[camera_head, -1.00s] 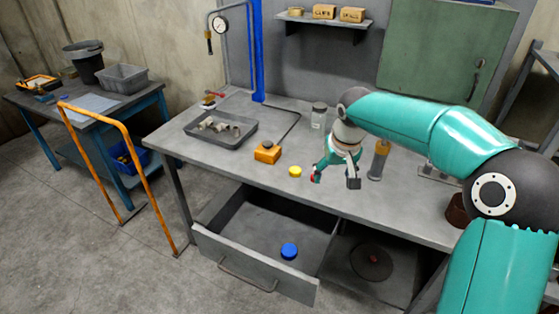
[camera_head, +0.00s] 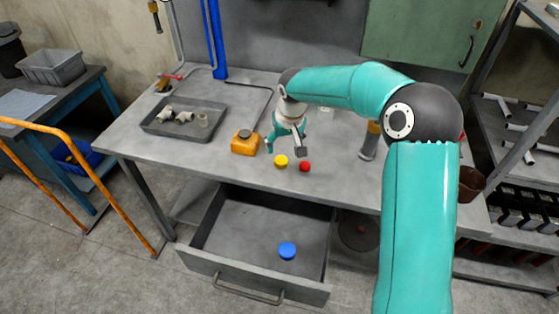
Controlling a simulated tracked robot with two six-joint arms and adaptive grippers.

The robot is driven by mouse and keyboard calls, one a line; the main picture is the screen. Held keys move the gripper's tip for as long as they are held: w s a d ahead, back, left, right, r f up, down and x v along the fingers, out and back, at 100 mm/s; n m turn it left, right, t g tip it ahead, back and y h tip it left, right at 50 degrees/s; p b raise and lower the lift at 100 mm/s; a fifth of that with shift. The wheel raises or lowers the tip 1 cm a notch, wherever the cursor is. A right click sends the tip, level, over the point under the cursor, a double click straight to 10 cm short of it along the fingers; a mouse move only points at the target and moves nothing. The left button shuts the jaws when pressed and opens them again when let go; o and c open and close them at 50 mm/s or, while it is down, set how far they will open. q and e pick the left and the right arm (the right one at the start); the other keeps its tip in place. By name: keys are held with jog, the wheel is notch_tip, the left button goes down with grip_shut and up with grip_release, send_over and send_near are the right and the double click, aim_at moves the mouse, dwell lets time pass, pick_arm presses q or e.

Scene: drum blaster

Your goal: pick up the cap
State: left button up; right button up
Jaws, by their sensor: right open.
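Three round caps are in view. A yellow cap (camera_head: 281,161) and a red cap (camera_head: 305,167) lie close together on the grey workbench (camera_head: 345,184), near its front edge. A blue cap (camera_head: 287,251) lies inside the open drawer (camera_head: 240,261) below. My right gripper (camera_head: 285,148) is open and empty, its fingers pointing down just behind the yellow and red caps in the picture. One fingertip shows close above the red cap; I cannot tell the exact gap. My left gripper is not in view.
An orange block-like container (camera_head: 245,145) stands left of the gripper. A grey tray (camera_head: 160,128) with pale fittings sits farther left. A dark-handled cylinder (camera_head: 370,142) stands to the right. The drawer juts out in front of the bench.

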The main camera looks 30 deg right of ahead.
aim_at(281, 160)
jog(key=x, duration=0.4)
jog(key=shift+s, duration=0.1)
jog(key=shift+p+x, duration=0.75)
jog(key=shift+x, duration=1.75)
jog(key=c, duration=0.9)
